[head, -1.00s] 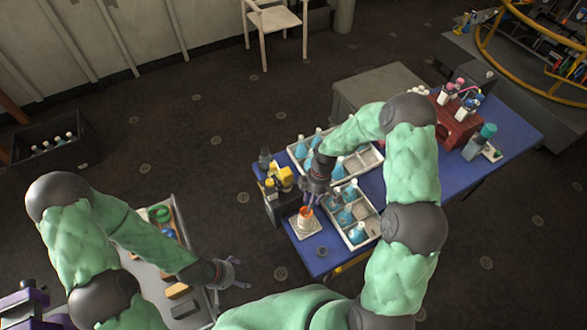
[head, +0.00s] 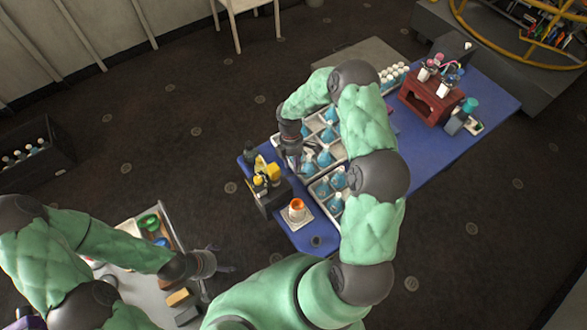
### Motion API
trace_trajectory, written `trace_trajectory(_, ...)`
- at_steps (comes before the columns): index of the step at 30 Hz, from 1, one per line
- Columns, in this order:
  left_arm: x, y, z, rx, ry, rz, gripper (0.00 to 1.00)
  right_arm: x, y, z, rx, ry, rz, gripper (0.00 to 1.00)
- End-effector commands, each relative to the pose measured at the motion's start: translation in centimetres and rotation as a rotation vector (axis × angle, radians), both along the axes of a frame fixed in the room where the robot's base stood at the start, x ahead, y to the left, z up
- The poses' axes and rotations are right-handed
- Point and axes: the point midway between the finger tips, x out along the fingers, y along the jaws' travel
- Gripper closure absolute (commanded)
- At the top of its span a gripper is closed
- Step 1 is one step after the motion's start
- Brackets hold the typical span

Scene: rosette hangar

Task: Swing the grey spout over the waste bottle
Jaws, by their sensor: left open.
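A small white vessel with an orange top (head: 297,207) stands upright on a white square plate (head: 291,221) near the front of the blue table. I cannot tell whether it is the waste bottle. No grey spout can be made out for certain. A dark unit with yellow parts (head: 266,190) stands just left of the vessel. My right gripper (head: 294,165) points down near the left edge of the crates of blue bottles, beyond the vessel. Its fingers are too small and dark to read. My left gripper (head: 222,268) is open and empty beside the grey cart at the lower left.
White divided crates (head: 312,172) with several blue bottles fill the middle of the blue table (head: 462,138). A red-brown stand (head: 428,100) with bottles is further back. A grey cart (head: 150,290) with coloured items is at lower left. A black crate (head: 45,165) stands on the floor.

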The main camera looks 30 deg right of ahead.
Motion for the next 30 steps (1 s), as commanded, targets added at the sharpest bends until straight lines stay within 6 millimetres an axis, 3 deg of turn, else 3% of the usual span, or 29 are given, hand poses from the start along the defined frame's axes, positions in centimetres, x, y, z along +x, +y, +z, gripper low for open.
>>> trace_trajectory(7, 0.0, 0.0, 0.1, 0.000, 0.000, 0.000, 0.14, -0.7, 0.2, -2.9, 0.001, 0.001, -0.002, 0.60)
trace_trajectory(19, 0.0, 0.0, 0.1, 0.000, 0.000, 0.000, 0.14, -0.8, 0.2, -3.4, 0.001, 0.000, -0.002, 0.60)
trace_trajectory(23, 0.0, 0.0, 0.1, 0.000, 0.000, 0.000, 0.14, -0.8, 0.2, -3.4, 0.000, -0.001, -0.002, 0.97)
trace_trajectory(30, 0.0, 0.0, 0.1, 0.000, 0.000, 0.000, 0.14, -0.8, 0.2, -3.4, 0.000, -0.001, -0.003, 1.00)
